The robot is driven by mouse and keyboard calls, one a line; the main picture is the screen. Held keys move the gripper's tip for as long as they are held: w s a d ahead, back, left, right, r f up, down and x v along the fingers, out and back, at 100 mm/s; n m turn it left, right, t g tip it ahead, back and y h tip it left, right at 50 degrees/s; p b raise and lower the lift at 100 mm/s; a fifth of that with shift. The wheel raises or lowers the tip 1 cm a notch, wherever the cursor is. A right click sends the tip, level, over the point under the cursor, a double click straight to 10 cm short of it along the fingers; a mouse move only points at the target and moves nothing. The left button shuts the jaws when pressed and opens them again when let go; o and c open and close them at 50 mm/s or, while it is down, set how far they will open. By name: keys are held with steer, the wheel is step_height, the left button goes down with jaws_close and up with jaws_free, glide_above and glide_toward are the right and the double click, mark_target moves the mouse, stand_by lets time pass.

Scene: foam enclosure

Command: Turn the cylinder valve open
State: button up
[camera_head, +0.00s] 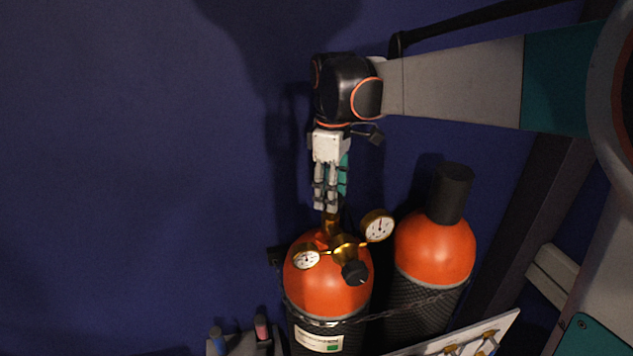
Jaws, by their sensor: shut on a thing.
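An orange-topped gas cylinder (307,286) stands upright at the lower middle of the head view. A brass valve and regulator (343,250) sits on its top, with two round gauges and a black knob (355,273) at the front. My gripper (326,208) points down from above, with its fingertips at the top of the brass valve. It is shut on the valve's upper end, which the fingers mostly hide. I cannot tell how far the valve is turned.
A second orange cylinder with a black cap (453,195) stands close on the right. A chain (400,308) runs across both cylinders. A white panel with brass fittings (470,340) is at the lower right. The blue wall on the left is clear.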

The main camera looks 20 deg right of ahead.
stand_by(0.4)
steer(key=o, duration=1.1)
steer(key=shift+c, duration=0.2)
step_height(320, 180, up, 12)
